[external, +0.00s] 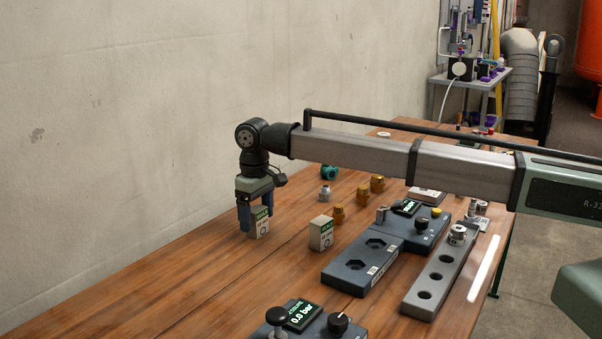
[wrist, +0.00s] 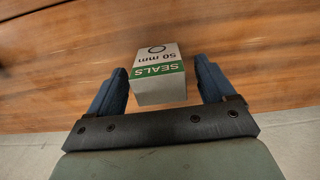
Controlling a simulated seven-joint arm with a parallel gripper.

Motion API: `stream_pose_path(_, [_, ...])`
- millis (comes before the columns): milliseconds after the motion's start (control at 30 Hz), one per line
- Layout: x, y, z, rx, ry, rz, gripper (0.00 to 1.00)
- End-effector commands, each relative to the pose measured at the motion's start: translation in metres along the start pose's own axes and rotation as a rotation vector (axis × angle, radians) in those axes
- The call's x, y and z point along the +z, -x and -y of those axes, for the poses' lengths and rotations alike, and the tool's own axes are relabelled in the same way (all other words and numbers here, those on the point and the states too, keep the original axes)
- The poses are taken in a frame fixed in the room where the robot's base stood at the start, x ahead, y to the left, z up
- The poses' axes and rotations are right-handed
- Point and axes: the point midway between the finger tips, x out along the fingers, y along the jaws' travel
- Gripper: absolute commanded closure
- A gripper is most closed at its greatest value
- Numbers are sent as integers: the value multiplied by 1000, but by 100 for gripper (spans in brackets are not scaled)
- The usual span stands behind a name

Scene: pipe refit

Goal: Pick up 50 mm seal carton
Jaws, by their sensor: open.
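The 50 mm seal carton (wrist: 158,72) is a small white box with a green band reading "SEALS" and "50 mm" in the wrist view. It stands on the wooden table and also shows in the external view (external: 261,228). My gripper (external: 256,222) is lowered around it, with one blue finger on each side.
Brass fittings (external: 338,214), a grey fitting (external: 325,193) and a teal part (external: 330,172) stand behind and to the right. A dark block with hex recesses (external: 350,278) and a grey rack with holes (external: 425,292) lie further right. The table's left front is clear.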

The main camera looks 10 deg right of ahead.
Motion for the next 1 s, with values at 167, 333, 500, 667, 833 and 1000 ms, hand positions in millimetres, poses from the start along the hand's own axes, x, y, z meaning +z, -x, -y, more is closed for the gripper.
stream_pose_path(167, [0,-15,0,0,0,-1,17])
stream_pose_path(333, [0,-15,0,0,0,-1,17])
stream_pose_path(500, [0,-15,0,0,0,-1,31])
stream_pose_path(667, [0,-15,0,0,0,-1,47])
stream_pose_path(833, [0,-15,0,0,0,-1,63])
stream_pose_path(1000, [0,-14,0,0,0,-1,73])
